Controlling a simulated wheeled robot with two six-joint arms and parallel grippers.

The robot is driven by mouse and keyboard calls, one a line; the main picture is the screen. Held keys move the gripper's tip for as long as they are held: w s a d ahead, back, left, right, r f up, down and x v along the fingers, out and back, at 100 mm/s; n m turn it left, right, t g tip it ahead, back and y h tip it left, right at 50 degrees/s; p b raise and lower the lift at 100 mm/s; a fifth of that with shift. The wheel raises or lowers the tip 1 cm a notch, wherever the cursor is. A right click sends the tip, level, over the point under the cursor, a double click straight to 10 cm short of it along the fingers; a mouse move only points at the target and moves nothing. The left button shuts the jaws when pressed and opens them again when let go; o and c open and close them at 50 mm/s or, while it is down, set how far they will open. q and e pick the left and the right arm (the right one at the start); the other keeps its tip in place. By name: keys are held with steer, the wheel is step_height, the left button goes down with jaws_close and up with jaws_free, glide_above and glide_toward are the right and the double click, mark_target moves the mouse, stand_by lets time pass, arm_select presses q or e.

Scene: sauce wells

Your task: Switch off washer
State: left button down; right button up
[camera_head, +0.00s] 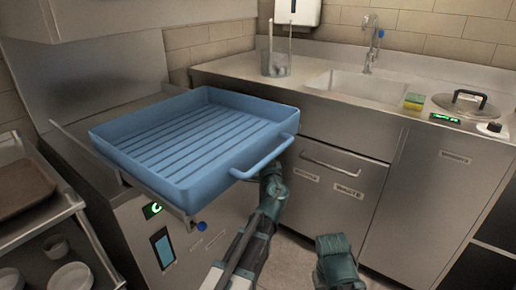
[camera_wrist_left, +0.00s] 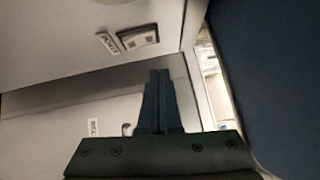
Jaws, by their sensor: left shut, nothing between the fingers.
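The washer, a steel machine (camera_head: 215,242), stands at left in the head view. My left gripper (camera_wrist_left: 158,74) is shut and empty, pointing toward this panel, apart from the fitting. In the head view its fingers are hidden near the blue tray.
A blue ribbed tray (camera_head: 262,121) with a front handle sits on the washer, overhanging my left arm. A counter (camera_head: 225,68) with a sink (camera_head: 350,86), sponge (camera_head: 414,101) and lid (camera_head: 462,103) stands at right. A shelf with bowls (camera_head: 72,275) is at left.

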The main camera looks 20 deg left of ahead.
arm_select(q)
steer(key=v, duration=0.9)
steer(key=shift+s+r+p, duration=0.2)
steer(key=shift+r+p, duration=0.1)
steer(key=shift+r, duration=0.5)
steer(key=shift+a, duration=0.2)
